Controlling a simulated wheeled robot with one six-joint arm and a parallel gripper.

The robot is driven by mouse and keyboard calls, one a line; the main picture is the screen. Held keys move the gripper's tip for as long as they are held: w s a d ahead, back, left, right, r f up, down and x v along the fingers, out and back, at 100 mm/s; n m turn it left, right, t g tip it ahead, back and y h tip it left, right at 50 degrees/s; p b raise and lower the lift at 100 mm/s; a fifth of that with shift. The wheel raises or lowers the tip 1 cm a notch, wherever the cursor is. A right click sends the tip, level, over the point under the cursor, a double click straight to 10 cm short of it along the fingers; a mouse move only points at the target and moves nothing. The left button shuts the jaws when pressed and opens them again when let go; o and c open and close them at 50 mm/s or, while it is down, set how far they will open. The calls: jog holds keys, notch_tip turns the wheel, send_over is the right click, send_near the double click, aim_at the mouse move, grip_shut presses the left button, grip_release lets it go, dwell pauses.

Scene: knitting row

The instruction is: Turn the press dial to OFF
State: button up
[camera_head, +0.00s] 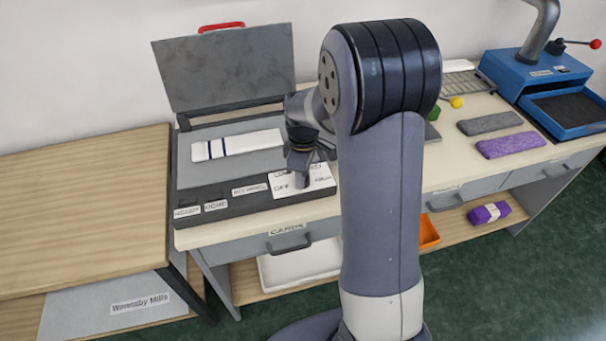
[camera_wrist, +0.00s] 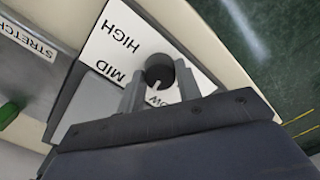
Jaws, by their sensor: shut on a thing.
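The press (camera_head: 224,65) stands open on the bench, its grey lid raised. A white label plate (camera_head: 318,184) sits at the right of its front panel, with OFF readable in the head view. In the wrist view the dark round dial (camera_wrist: 159,67) sits on this plate. HIGH, MID and a partly covered LOW are readable around it, and its white pointer mark is toward LOW. My gripper (camera_wrist: 160,78) has one finger on each side of the dial and is shut on it. In the head view my gripper (camera_head: 301,178) hides the dial.
A white striped knit piece (camera_head: 237,145) lies on the press bed. Grey (camera_head: 489,123) and purple (camera_head: 511,145) pieces and a blue machine (camera_head: 550,85) stand to the right. A wooden table (camera_head: 80,210) is at left. A green thing (camera_wrist: 9,112) shows in the wrist view.

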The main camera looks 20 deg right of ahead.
jog(key=n, duration=0.4)
jog(key=shift+n, duration=0.3)
jog(key=n, duration=0.3)
jog(key=shift+n+b, duration=0.3)
jog(key=shift+b, duration=0.1)
jog(key=n, duration=0.3)
jog(key=shift+n, duration=2)
jog(key=o, duration=1)
jog(key=shift+c, duration=0.2)
jog(key=shift+r, duration=0.1)
notch_tip(320, 180, up, 11)
jog(key=shift+f+b, duration=0.2)
jog(key=shift+b, duration=0.1)
